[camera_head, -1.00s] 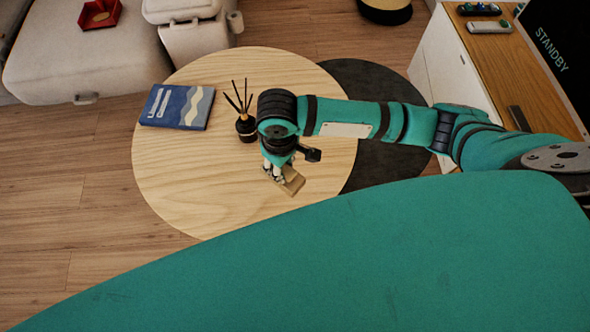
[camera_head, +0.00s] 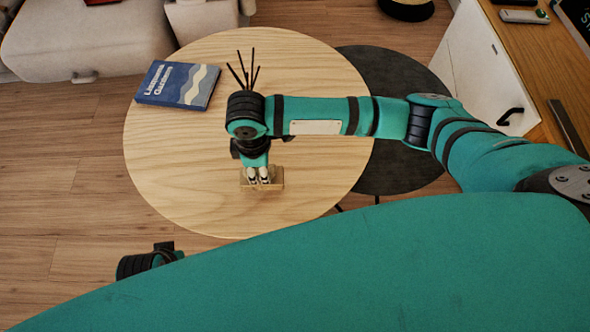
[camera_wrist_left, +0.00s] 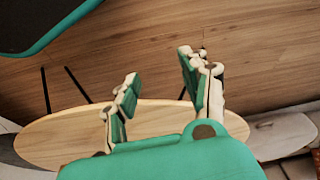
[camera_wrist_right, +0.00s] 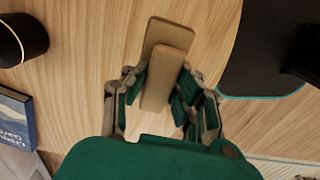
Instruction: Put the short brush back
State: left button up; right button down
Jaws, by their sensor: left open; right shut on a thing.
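The short brush (camera_head: 276,182), a small tan wooden piece, is in my right gripper (camera_head: 259,177) over the front middle of the round wooden table (camera_head: 185,190). In the right wrist view the brush (camera_wrist_right: 170,36) lies between the fingers of my right gripper (camera_wrist_right: 157,88), which is shut on it. Its underside is hidden, and I cannot tell whether it touches the tabletop. My left gripper (camera_wrist_left: 160,68) is open and empty in the left wrist view, with the table edge and floor beyond it. In the head view only a dark part of my left arm shows.
A blue book (camera_head: 178,85) lies at the table's back left. A reed diffuser (camera_head: 243,68) stands behind my right wrist, its bottle mostly hidden; the bottle (camera_wrist_right: 22,40) shows in the right wrist view. A lower dark table (camera_head: 395,80) is at right. The table's left front is clear.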

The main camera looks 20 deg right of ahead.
pick_arm(q)
jog(key=b+v, duration=0.2)
jog(key=v, duration=0.4)
jog(key=shift+r, duration=0.4)
pick_arm(e)
jog(key=shift+s+d+f, duration=0.1)
jog(key=shift+d+f, duration=0.6)
jog(key=shift+d, duration=0.7)
jog(key=shift+s+d+f, duration=0.1)
jog(key=shift+d+f, duration=0.65)
jog(key=shift+d, duration=0.6)
jog(key=shift+s+d+f, duration=0.1)
jog(key=shift+d+f, duration=0.6)
jog(key=shift+d, duration=0.7)
pick_arm(q)
jog(key=shift+a, duration=0.15)
pick_arm(e)
jog(key=shift+f, duration=0.1)
jog(key=c, duration=1.1)
grip_release()
jog(key=shift+o, duration=0.2)
